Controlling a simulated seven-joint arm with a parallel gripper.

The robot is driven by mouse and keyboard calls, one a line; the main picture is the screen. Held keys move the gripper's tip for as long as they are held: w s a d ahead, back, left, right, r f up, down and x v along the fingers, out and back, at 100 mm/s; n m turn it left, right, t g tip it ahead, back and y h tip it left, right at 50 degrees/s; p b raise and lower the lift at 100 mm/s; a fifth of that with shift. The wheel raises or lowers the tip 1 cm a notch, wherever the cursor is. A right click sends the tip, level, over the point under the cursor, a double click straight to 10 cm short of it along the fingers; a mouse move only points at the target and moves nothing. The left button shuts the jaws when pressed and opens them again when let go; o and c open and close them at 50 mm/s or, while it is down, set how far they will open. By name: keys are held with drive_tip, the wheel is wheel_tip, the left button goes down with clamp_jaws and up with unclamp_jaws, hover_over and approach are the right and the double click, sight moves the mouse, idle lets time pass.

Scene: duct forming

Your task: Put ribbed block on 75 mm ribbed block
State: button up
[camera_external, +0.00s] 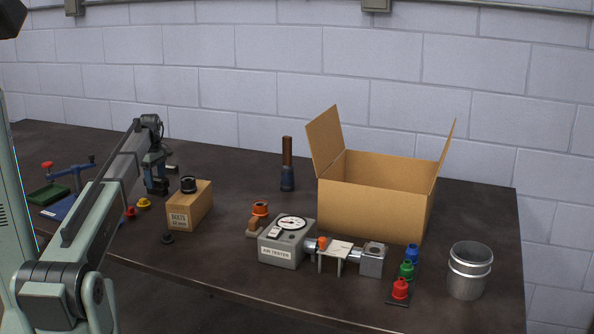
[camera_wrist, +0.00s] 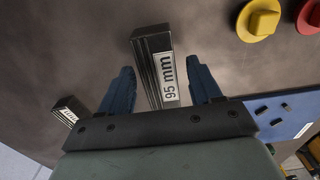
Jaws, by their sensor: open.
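A dark ribbed block (camera_wrist: 146,42) with a white "95 mm" label lies between the two blue fingers of my gripper (camera_wrist: 162,75) in the wrist view. The fingers stand apart on either side of it, with visible gaps. A second, smaller dark block (camera_wrist: 69,108) with a white label is to the left, outside the left finger; its label is too small to read in full. In the external view my gripper (camera_external: 157,188) points down low over the table at the left. A small block (camera_external: 172,169) shows just right of it; the 95 mm block is hidden there.
Yellow (camera_external: 144,204) and red (camera_external: 130,212) knob-like parts sit near my gripper. A blue plate (camera_external: 58,210) and green tray (camera_external: 48,194) are left. A boots carton (camera_external: 189,212) stands to the right, with an air tester (camera_external: 288,245) and open cardboard box (camera_external: 372,210) beyond.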

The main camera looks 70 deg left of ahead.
sight(156, 179)
drive_tip(key=shift+r, duration=0.1)
wheel_tip(156, 179, up, 12)
idle(0.5)
